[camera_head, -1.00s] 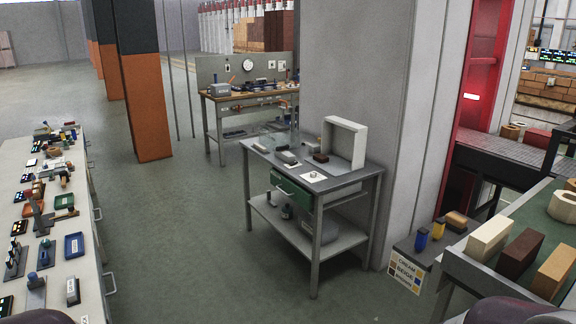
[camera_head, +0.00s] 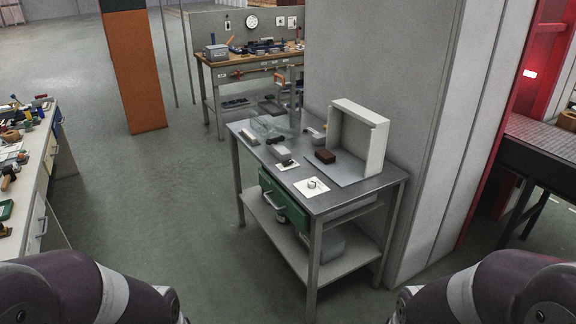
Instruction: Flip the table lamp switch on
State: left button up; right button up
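I cannot pick out a table lamp or its switch for certain. On the grey metal table (camera_head: 365,190), a small round knob-like piece (camera_head: 312,184) sits on a white square near the front edge. A white upright open frame (camera_head: 376,145) stands at the table's right side. A small dark block with a light top (camera_head: 283,156) lies on another pale square left of the centre. Neither of my grippers is in view. Only parts of my two arms show, at the bottom left and bottom right corners.
The table has a green drawer (camera_head: 285,203) and a lower shelf (camera_head: 345,263). A dark red brick (camera_head: 325,155) lies on top. A wooden workbench (camera_head: 207,84) stands behind, a cluttered bench (camera_head: 38,150) at left, a wall (camera_head: 400,60) at right. Floor between the benches is clear.

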aim_at(290, 161)
jog(key=i+j, duration=0.15)
jog(key=i, duration=0.35)
jog(key=i+j, duration=0.2)
jog(key=i, duration=0.25)
jog(key=i+j, duration=0.15)
jog(key=i, duration=0.35)
jog(key=i+j, duration=0.15)
jog(key=i, duration=0.3)
jog(key=i+j, duration=0.15)
jog(key=i, duration=0.35)
jog(key=i+j, duration=0.2)
jog(key=i, duration=0.3)
